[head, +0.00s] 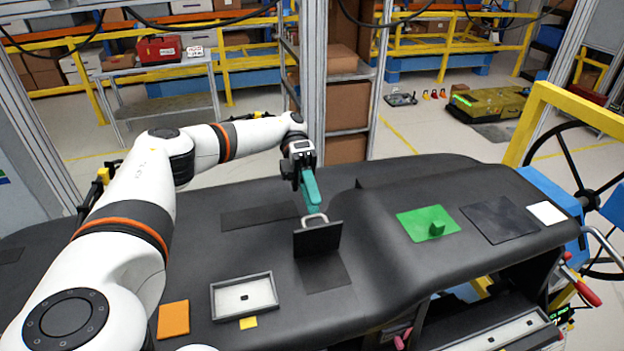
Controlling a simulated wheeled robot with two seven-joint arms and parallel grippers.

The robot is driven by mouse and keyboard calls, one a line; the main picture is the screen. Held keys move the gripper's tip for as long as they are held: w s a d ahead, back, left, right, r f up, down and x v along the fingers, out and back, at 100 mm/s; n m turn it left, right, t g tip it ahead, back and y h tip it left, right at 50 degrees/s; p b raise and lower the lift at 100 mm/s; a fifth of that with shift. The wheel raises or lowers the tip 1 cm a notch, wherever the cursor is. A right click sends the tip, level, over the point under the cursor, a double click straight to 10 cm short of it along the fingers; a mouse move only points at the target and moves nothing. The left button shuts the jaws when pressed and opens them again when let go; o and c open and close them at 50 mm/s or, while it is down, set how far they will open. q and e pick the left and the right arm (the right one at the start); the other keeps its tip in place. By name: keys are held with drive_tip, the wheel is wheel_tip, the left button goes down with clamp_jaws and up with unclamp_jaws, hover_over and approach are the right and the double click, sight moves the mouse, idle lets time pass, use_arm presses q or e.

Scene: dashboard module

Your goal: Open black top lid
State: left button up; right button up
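The black top lid (318,239) is a small dark panel with a light grey handle on its upper edge. It stands raised, close to upright, on the black dashboard, behind a dark rectangular patch (324,275). My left gripper (313,206) has teal fingers and reaches down to the handle from above. The fingers overlap in this view and look shut on the handle. My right gripper is not in view.
A grey-rimmed white tray (215,301), an orange square (173,320) and a yellow square (248,323) are at the front left. A green panel with a knob (412,222) and a dark panel (499,219) are on the right. A steering wheel (571,158) stands far right.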

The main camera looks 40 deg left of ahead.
use_arm(q)
wheel_tip(320, 180, up, 8)
drive_tip(key=shift+p, duration=0.45)
idle(0.5)
